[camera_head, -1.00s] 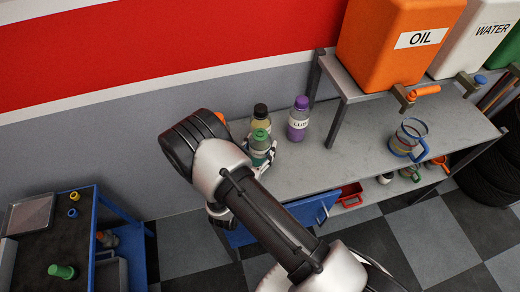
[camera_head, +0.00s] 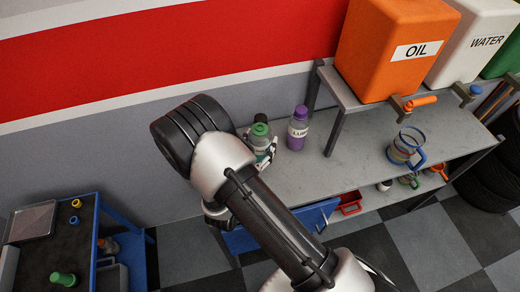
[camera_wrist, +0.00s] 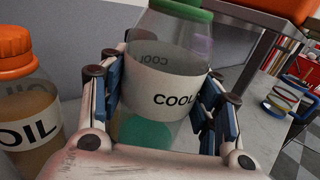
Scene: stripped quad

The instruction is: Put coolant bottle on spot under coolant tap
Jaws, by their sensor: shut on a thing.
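The coolant bottle (camera_wrist: 178,60) is clear with a green cap and a white label reading "COOL". It stands between the blue-padded fingers of my gripper (camera_wrist: 160,97), which is shut on it. In the head view the bottle (camera_head: 259,140) and my gripper (camera_head: 263,155) are over the left end of the grey bench (camera_head: 340,170), partly hidden by my arm. The bottle's base is hidden, so I cannot tell whether it touches the bench. A green container (camera_head: 503,52) is cut off at the top right. Its tap and the spot below it cannot be made out.
A purple bottle (camera_head: 298,130) stands just right of the coolant bottle. An oil bottle (camera_wrist: 28,100) is at the left in the wrist view. A clear jug (camera_head: 405,147) stands farther right. The bench's middle is clear.

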